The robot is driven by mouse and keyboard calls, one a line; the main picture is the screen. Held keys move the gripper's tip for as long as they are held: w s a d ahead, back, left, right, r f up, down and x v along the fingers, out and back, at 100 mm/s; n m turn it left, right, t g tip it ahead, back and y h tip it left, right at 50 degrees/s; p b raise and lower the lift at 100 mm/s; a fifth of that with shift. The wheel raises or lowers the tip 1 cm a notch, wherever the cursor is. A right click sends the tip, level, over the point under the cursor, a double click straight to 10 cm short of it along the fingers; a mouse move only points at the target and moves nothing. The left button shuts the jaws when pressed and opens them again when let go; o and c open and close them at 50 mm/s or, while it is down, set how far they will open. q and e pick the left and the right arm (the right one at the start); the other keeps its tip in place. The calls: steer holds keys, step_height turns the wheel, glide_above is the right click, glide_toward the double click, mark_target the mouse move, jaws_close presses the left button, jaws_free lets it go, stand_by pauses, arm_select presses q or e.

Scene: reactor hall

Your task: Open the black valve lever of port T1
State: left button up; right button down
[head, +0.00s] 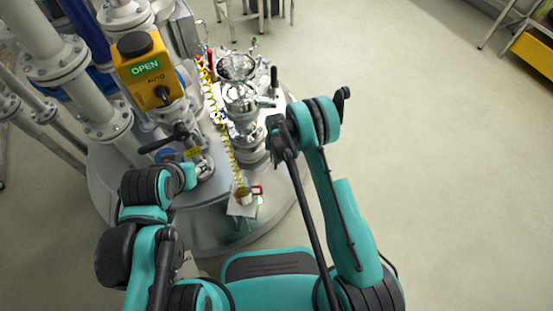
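The black valve lever (160,145) sits on a pipe fitting on top of the vessel, below the yellow OPEN/AUTO box. It lies slanted, its free end to the lower left. A yellow tag (192,153) is just below its right end; its lettering is too small to read, so I cannot confirm T1. My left arm ends close below the lever, apart from it in the picture; its fingers are hidden. My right arm is folded up right of the vessel. Dark parts at its end (280,136) may be my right gripper, but I cannot make out two fingers.
The yellow box (146,68) and thick white pipes (95,100) crowd the left. A glass-topped fitting (238,68) and another upright black handle (274,78) stand right of the lever.

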steer(key=shift+w+r+g, duration=0.2)
steer(key=shift+r+g, duration=0.4)
steer(key=shift+g, duration=0.1)
steer(key=c, duration=1.6)
jaws_free()
steer(key=shift+o, duration=0.2)
steer(key=r, duration=0.5)
steer(key=w+r, duration=0.1)
steer(key=r, duration=0.1)
steer(key=shift+d+r, duration=0.1)
steer(key=shift+r, duration=0.15)
